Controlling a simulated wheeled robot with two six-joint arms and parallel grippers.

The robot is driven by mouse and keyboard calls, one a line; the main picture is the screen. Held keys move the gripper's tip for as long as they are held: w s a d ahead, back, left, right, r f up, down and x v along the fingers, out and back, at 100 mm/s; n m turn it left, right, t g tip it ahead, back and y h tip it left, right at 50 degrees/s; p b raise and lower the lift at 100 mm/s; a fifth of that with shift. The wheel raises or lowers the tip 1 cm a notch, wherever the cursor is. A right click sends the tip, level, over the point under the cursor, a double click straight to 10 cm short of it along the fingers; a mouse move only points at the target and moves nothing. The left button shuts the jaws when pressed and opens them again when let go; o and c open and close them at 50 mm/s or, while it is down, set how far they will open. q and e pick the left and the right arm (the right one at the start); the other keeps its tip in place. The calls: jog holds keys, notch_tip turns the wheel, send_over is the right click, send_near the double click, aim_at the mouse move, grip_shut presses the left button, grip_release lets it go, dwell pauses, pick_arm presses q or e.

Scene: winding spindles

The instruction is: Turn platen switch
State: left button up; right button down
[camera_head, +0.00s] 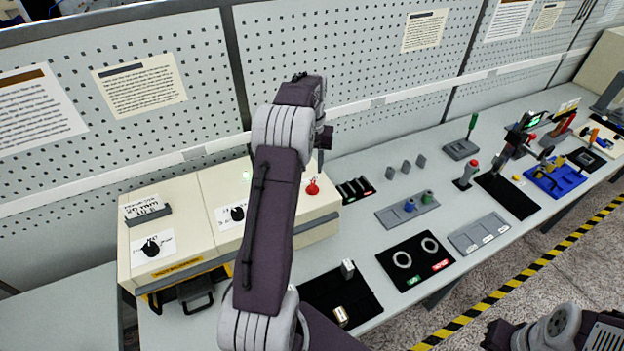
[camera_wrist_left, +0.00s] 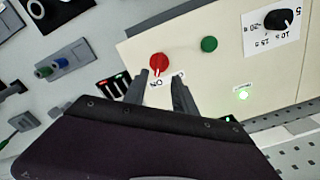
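A red round switch (camera_head: 312,188) with a pale pointer sits on the cream control box's top at its right end. In the left wrist view the red switch (camera_wrist_left: 159,63) has white labels beside it; I cannot make out which word it points to. My left gripper (camera_wrist_left: 162,76) is open, with its two dark fingers apart and empty. Their tips are close to the switch, around its near side in the picture; contact cannot be told. In the head view my left arm hides part of the box. My right gripper (camera_head: 497,335) is partly visible at the bottom right edge; its fingers cannot be made out.
The cream box (camera_head: 185,205) also carries black dials (camera_head: 237,213), a green button (camera_wrist_left: 209,44) and a lit green light (camera_wrist_left: 243,95). A perforated board (camera_head: 350,60) rises behind. Black mats (camera_head: 395,245), trays and tools fill the table to the right.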

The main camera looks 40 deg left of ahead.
aim_at(312, 184)
pick_arm(q)
notch_tip(312, 184, down, 8)
jog(key=shift+r+p, duration=0.1)
jog(key=shift+p, duration=0.95)
jog(key=shift+d, duration=0.1)
jog(key=shift+c, duration=1.2)
grip_shut()
